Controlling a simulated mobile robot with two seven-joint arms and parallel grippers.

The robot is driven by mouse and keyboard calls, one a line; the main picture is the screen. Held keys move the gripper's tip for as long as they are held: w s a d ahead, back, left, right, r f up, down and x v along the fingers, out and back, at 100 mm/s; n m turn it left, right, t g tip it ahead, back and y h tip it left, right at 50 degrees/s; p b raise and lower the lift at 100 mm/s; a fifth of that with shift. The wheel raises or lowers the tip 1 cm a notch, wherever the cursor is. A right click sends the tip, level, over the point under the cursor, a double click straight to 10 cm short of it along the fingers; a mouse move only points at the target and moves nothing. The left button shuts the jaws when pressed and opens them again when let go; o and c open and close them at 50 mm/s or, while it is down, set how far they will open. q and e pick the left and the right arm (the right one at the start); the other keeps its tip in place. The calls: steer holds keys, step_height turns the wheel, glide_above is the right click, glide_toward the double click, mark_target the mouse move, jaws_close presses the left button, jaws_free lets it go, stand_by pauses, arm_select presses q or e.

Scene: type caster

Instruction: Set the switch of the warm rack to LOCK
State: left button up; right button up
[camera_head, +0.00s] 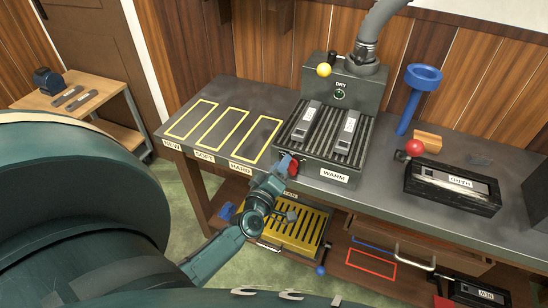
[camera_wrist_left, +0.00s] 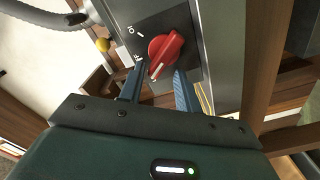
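The warm rack (camera_head: 312,172) is a dark slatted box labelled WARM on the bench. In the left wrist view the red knob (camera_wrist_left: 166,48) sits on a dark plate with white marks, too small to read surely. A white line on the knob points toward the lower left. My left gripper (camera_head: 285,166) is at the knob. Its fingers (camera_wrist_left: 160,72) are apart, one on either side of the knob's lower end; I cannot tell whether they touch it. My right gripper is not in view.
Two grey pieces (camera_head: 306,124) lie on the rack's slats. A grey DRY unit (camera_head: 340,92) with a hose stands behind. Yellow outlines (camera_head: 222,133) mark empty bench at left. A blue funnel stand (camera_head: 408,100) and black HARD box (camera_head: 451,190) are at right. A yellow grate (camera_head: 292,232) lies below.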

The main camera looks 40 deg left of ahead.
arm_select(q)
steer(key=b+v, duration=0.1)
steer(key=v, duration=1.2)
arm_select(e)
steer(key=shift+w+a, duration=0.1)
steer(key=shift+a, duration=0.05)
arm_select(q)
steer(key=shift+d, duration=0.1)
